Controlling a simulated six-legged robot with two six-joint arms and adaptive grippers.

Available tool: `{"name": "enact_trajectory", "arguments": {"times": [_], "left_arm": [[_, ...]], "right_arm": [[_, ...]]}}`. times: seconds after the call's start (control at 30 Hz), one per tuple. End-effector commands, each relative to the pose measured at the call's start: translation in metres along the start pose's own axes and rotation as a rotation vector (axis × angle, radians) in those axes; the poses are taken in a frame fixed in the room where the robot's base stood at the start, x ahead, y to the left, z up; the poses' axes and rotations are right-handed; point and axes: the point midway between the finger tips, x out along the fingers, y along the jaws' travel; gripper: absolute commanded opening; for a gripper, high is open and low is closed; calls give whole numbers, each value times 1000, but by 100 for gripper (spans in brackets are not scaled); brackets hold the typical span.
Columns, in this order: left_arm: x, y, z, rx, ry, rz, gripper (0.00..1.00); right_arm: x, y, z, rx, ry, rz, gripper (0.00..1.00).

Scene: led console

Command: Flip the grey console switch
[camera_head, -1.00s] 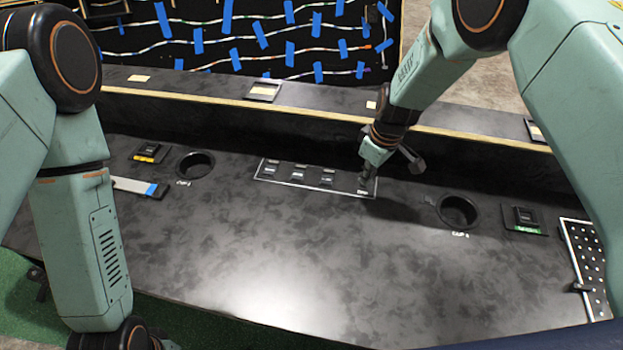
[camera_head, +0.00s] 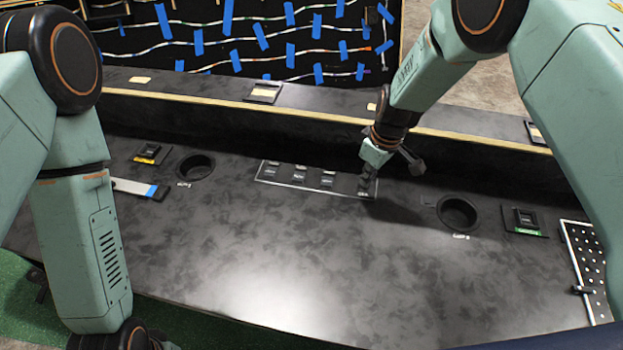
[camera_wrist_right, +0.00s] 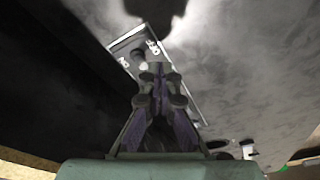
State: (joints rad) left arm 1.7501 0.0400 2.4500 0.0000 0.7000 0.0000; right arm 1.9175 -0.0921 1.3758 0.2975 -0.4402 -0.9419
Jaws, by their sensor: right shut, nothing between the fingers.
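A white-outlined switch panel (camera_head: 312,182) lies on the black console (camera_head: 230,235), with several small dark switches in a row. I cannot pick out a grey one by colour. My right gripper (camera_head: 366,186) is shut and empty, pointing down at the panel's right end and covering the switch area there. In the right wrist view, the shut fingertips (camera_wrist_right: 152,74) are over or against the panel (camera_wrist_right: 122,46), beside its ON and OFF markings. Whether they touch the switch cannot be told. My left arm comes in from the left, but its gripper is outside the picture.
Round cup holes sit left (camera_head: 195,166) and right (camera_head: 457,213) of the panel. A raised ledge (camera_head: 220,98) runs behind it. A pale strip with a blue end (camera_head: 135,187) lies at the left, and a dotted panel (camera_head: 588,260) at the right. The console's front is clear.

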Motion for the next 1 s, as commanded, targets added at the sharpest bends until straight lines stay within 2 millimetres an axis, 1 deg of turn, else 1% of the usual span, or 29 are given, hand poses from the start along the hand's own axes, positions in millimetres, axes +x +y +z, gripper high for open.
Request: {"name": "enact_trajectory", "arguments": {"times": [0.27,1.0], "left_arm": [[2,0,0,0,0,0,35],[15,0,0,0,0,0,35]], "right_arm": [[2,0,0,0,0,0,0],[22,0,3,0,0,0,0]]}}
